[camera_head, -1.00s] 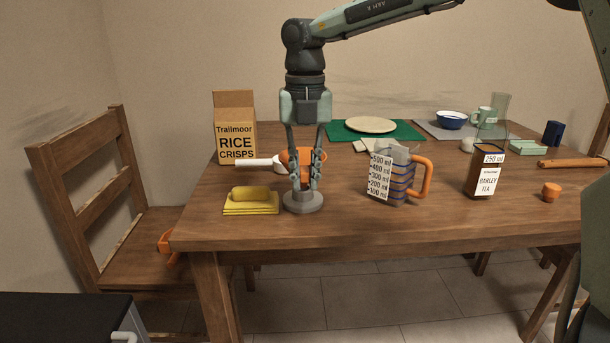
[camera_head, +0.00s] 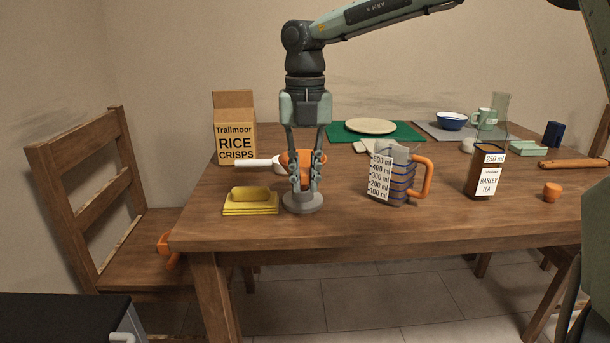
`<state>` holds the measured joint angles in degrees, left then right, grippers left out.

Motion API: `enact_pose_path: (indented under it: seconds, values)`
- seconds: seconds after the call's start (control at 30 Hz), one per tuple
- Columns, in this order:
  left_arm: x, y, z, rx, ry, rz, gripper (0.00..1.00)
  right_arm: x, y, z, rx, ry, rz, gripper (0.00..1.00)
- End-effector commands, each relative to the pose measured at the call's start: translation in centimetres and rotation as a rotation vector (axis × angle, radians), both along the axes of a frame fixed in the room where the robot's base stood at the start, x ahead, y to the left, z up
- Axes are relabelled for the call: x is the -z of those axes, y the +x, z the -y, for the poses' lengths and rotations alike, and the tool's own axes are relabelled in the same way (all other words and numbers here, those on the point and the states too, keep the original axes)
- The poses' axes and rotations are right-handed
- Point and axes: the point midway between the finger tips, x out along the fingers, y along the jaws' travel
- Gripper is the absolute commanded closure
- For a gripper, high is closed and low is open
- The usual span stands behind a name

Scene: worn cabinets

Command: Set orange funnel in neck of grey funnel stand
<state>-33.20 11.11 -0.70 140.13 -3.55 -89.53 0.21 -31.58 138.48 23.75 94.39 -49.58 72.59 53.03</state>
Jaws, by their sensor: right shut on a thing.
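The orange funnel (camera_head: 304,157) is held between the fingers of my right gripper (camera_head: 304,186), which points straight down. The funnel's wide mouth is up; its lower part is largely hidden by the fingers. The grey funnel stand (camera_head: 303,204) stands on the table directly below, with its round base in view. The fingertips are low around the stand's upper part. The fingers hide the neck, so I cannot tell how far the spout is inside it. My left gripper is not in view.
A yellow sponge-like block on a dish (camera_head: 250,208) is close left of the stand. A white-handled item (camera_head: 258,162) lies just behind. A measuring jug (camera_head: 400,185) stands to the right, then a barley tea carton (camera_head: 484,178). A rice crisps box (camera_head: 235,130) stands back left.

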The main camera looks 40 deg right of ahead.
Motion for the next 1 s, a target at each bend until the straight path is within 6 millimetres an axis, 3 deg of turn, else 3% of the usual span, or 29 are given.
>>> enact_pose_path:
  seconds: [0.73,0.77,0.93,1.0]
  values:
    - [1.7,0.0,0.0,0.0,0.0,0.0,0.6,2.0,0.0,0.0,-0.001,0.0,0.0,1.0]
    - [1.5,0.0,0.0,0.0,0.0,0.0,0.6,1.8,0.0,0.0,-0.001,-0.001,0.001,0.8]
    - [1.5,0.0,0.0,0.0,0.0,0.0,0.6,1.8,0.0,0.0,0.0,0.0,0.0,0.6]
    - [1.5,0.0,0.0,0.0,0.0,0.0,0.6,1.8,0.0,0.0,0.0,0.0,0.0,0.6]
